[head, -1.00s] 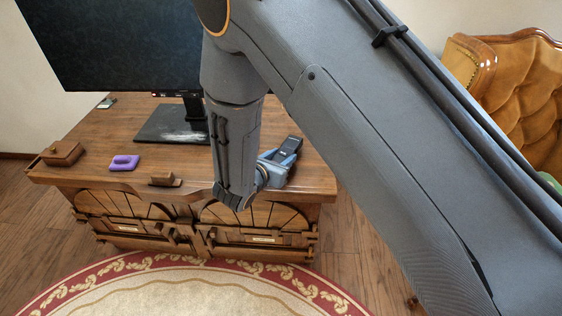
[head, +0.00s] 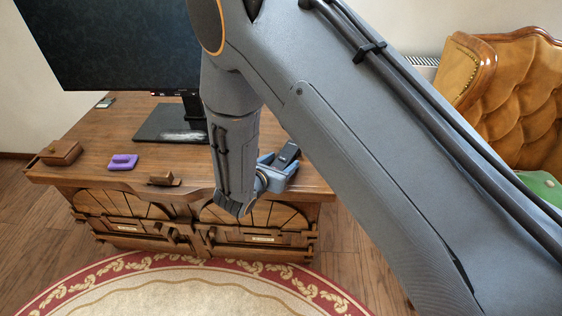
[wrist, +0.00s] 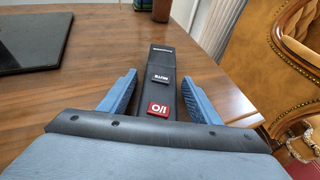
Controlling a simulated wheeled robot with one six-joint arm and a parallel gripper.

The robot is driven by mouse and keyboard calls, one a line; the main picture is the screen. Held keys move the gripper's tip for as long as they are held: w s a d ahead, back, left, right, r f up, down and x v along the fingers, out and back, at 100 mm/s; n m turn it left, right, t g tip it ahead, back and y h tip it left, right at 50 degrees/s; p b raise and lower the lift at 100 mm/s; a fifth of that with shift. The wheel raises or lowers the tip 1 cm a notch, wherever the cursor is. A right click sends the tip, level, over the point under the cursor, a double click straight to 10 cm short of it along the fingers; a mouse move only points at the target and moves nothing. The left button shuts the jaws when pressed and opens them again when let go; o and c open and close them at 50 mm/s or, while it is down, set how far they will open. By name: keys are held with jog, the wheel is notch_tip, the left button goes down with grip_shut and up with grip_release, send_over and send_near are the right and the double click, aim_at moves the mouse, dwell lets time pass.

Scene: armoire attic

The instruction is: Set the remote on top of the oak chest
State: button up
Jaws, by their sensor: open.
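The remote (wrist: 161,83) is long and dark, with a red button and a dark labelled button. In the wrist view it lies between my gripper's spread blue fingers (wrist: 158,97), with a gap on each side. The near end of the remote is hidden by the gripper body. In the head view the remote (head: 287,153) shows at my gripper (head: 278,165), over the right part of a carved wooden cabinet (head: 100,185). I cannot tell whether this cabinet or another piece is the oak chest.
A large screen (head: 115,45) stands on the cabinet top. A purple object (head: 122,162), a small wooden box (head: 60,153) and a small wooden block (head: 163,180) sit near its front. A tufted leather chair (head: 515,85) is at right. A round rug (head: 190,290) lies in front.

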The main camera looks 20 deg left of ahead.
jog(key=shift+r, duration=0.25)
jog(key=v, duration=1.2)
jog(key=w+d+r+m+g+h, duration=0.1)
jog(key=d+r+m+g+h, duration=0.3)
jog(key=d, duration=0.6)
jog(key=d+r+m+g, duration=0.1)
jog(key=d+m+g, duration=0.1)
jog(key=d+m, duration=0.55)
jog(key=w+d+r+m+g+h, duration=0.1)
jog(key=d+r+m+g+h, duration=0.15)
jog(key=d, duration=0.85)
jog(key=s+d+r+m+g+y, duration=0.2)
jog(key=s+d+r+m+y, duration=0.2)
jog(key=m, duration=0.6)
jog(key=s+d+r+m+g+y, duration=0.3)
jog(key=s+d+r+m+y, duration=0.1)
jog(key=s+d+m, duration=0.4)
jog(key=d+m+y, duration=0.1)
jog(key=d+m, duration=0.1)
jog(key=m, duration=0.1)
jog(key=shift+s, duration=0.4)
